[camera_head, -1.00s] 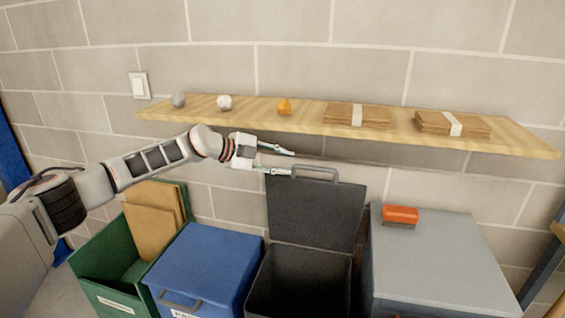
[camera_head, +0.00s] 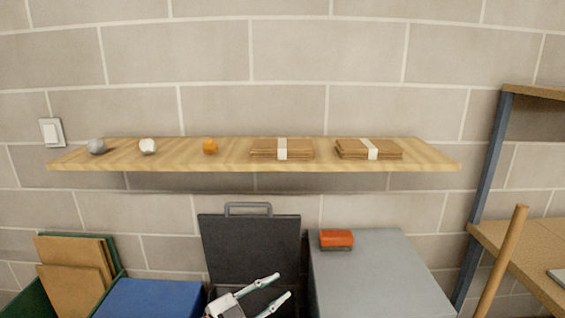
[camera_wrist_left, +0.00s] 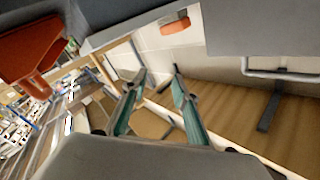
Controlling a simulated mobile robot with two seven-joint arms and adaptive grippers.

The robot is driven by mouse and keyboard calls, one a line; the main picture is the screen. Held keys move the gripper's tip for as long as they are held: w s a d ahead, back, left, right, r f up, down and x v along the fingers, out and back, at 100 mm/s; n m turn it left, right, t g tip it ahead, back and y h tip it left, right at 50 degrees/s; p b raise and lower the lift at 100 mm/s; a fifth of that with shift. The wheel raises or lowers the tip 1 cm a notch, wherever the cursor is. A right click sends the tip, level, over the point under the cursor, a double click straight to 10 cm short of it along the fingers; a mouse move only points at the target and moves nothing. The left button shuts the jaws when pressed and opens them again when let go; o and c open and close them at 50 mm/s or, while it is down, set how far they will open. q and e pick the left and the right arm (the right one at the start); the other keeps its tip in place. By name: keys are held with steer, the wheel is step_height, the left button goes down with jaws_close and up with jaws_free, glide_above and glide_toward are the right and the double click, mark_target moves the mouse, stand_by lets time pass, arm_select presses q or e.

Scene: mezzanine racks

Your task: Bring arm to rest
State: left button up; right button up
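My left gripper (camera_head: 284,285) is low in the head view, in front of the open dark bin lid (camera_head: 250,250). Its two fingers are apart with nothing between them, and they point to the right. In the left wrist view the same gripper (camera_wrist_left: 158,74) shows its two teal fingers spread and empty. Most of my left arm is below the head picture's edge. My right arm and gripper are not in view.
A wooden shelf (camera_head: 215,160) holds small lumps and two banded paper stacks. Below stand a blue bin (camera_head: 150,298), a green bin (camera_head: 38,299) with cardboard, and a grey box (camera_head: 375,275) bearing a red-orange block (camera_head: 337,239). A rack (camera_head: 485,190) stands right.

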arm_select(q)
steer(key=s+a+f+n+y, duration=0.5)
steer(key=s+a+f, duration=0.4)
steer(key=s, duration=0.5)
steer(key=s+a+f+n+y, duration=0.6)
steer(key=s+a+f, duration=0.3)
steer(key=s+f, duration=0.5)
steer(key=shift+s+n+g, duration=0.2)
steer(key=shift+n+g, duration=0.2)
steer(key=shift+n, duration=0.4)
